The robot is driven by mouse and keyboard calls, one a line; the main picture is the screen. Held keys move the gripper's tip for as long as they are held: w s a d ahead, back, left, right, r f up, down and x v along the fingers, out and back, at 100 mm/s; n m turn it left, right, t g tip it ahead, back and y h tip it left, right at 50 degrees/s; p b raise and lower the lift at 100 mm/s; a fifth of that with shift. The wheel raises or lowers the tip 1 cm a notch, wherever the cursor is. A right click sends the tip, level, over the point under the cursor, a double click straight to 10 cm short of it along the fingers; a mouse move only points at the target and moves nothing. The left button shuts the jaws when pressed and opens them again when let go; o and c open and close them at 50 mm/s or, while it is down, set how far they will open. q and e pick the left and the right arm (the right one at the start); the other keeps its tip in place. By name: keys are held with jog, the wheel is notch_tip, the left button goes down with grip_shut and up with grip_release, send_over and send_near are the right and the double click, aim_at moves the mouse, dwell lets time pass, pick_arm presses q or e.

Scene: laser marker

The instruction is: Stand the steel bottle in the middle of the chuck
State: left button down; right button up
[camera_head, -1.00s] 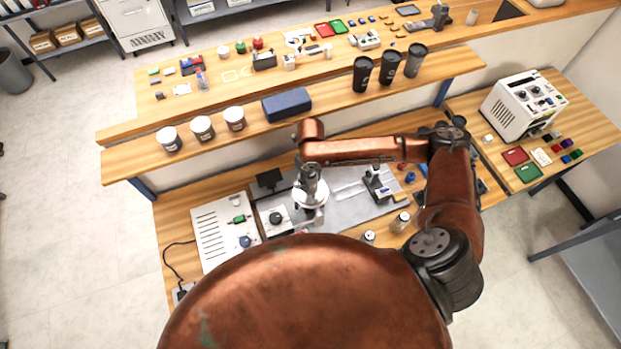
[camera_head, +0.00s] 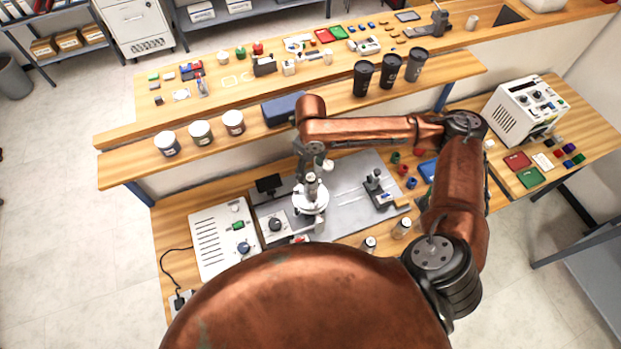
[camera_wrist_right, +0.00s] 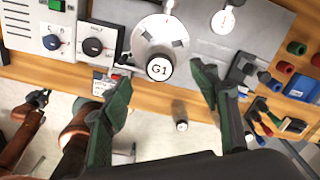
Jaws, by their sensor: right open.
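The steel bottle, with a white cap marked G1 (camera_wrist_right: 160,68), stands upright on the chuck. In the head view the bottle (camera_head: 311,181) rises near the middle of the chuck's pale round disc (camera_head: 310,201). In the wrist view the chuck (camera_wrist_right: 150,32) shows behind the cap; exact centring cannot be judged. My right gripper (camera_head: 311,164) is just above and behind the bottle in the head view. In the wrist view its green fingers (camera_wrist_right: 164,98) are wide apart, one on each side of the cap, touching nothing. My left gripper is not in view.
A white control box (camera_head: 222,240) stands left of the chuck, and a small black fixture (camera_head: 377,190) stands on the grey plate to its right. Two more capped bottles (camera_head: 401,228) stand near the front edge. A shelf with cups (camera_head: 362,78) is behind.

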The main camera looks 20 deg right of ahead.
jog(key=shift+r, duration=1.2)
